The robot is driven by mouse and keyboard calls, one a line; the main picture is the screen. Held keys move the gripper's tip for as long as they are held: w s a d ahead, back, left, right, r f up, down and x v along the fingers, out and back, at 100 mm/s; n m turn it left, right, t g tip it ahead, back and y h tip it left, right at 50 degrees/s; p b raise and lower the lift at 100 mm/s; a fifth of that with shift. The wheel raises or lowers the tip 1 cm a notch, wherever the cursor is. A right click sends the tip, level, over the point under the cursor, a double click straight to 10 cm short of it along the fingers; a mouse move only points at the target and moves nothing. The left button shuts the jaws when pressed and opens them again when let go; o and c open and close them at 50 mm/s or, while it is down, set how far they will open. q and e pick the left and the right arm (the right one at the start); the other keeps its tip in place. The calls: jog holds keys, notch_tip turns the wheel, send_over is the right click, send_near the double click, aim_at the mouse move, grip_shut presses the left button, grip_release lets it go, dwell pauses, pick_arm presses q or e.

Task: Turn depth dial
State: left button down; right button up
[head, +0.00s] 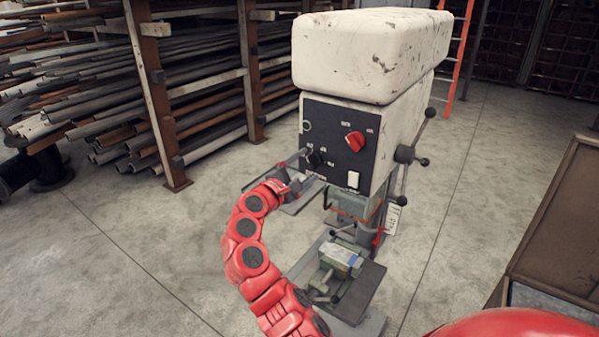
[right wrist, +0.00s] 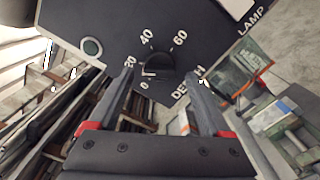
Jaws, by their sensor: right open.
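The depth dial (right wrist: 158,66) is a black round knob on the dark control panel, with white 0, 40 and 60 marks and a partly covered DEPTH label. In the head view the dial (head: 317,159) is on the lower left of the drill press panel. My right gripper (right wrist: 164,78) is open, its two fingers spread either side of the dial in the wrist view; I cannot tell whether they touch it. In the head view my right gripper (head: 303,166) is at the panel's lower left. My left gripper is not in view.
A red knob (head: 355,141) and a white switch (head: 353,179) are on the same panel. A green vise (head: 341,258) stands below. Lever handles (head: 404,154) stick out at the machine's right. Pipe racks (head: 150,90) fill the left back. Open floor lies around.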

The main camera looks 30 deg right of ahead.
jog(key=b+v, duration=0.7)
jog(key=v, duration=1)
jog(key=shift+a, duration=0.2)
jog(key=shift+s, duration=0.1)
